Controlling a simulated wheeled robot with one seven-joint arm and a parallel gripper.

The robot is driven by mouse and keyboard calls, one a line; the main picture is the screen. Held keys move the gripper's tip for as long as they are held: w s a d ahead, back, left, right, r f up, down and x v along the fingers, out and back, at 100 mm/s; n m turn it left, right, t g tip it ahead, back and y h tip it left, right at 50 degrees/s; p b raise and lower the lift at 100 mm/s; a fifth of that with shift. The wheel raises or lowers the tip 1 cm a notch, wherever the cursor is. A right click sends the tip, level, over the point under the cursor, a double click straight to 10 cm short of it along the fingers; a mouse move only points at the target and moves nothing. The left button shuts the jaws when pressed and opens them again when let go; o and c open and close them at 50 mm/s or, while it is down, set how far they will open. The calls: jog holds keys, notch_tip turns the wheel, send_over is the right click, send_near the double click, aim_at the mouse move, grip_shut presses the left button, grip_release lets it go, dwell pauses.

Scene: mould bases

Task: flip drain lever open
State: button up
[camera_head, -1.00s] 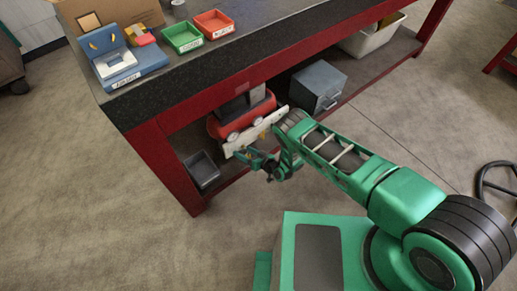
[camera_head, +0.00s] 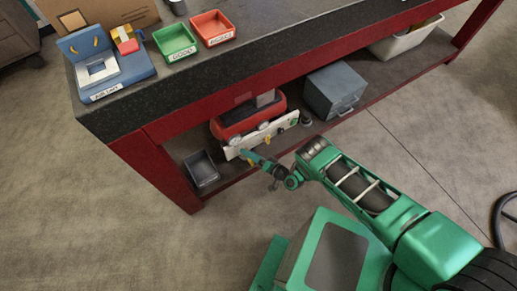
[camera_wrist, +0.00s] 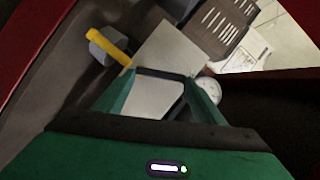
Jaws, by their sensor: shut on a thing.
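The red tank unit (camera_head: 248,118) stands on the low shelf under the bench, with a pale panel (camera_head: 286,124) along its front. In the wrist view, a yellow lever (camera_wrist: 108,47) sticks out from a grey round valve body (camera_wrist: 99,52). Its free end reaches my left fingertip. My gripper (camera_head: 248,156) is at the left end of the panel; it also shows in the wrist view (camera_wrist: 160,73). A round white gauge (camera_wrist: 208,90) sits beside my right finger.
A grey metal box (camera_head: 334,92) stands right of the tank, and a dark open bin (camera_head: 201,168) stands left on the shelf. The red bench leg (camera_head: 160,172) is close at left. Green (camera_head: 175,41) and red (camera_head: 213,27) trays sit on top. The floor in front is clear.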

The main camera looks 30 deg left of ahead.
jog(key=shift+o, duration=0.2)
jog(key=shift+s+a+f, duration=0.1)
jog(key=shift+a+f, duration=0.05)
jog(key=o, duration=1.5)
jog(key=shift+w, duration=0.2)
notch_tip(320, 180, up, 4)
jog(key=shift+w+r, duration=0.1)
jog(key=s+a+r, duration=0.1)
jog(key=s+r, duration=0.1)
jog(key=s, duration=0.1)
jog(key=s+a+r, duration=0.1)
jog(key=s+r, duration=0.1)
jog(key=s, duration=0.2)
jog(key=s+a+r, duration=0.1)
jog(key=s+r, duration=0.1)
jog(key=s, duration=0.2)
jog(key=shift+s+a+r, duration=0.15)
jog(key=shift+a+r, duration=0.05)
jog(key=shift+r, duration=0.2)
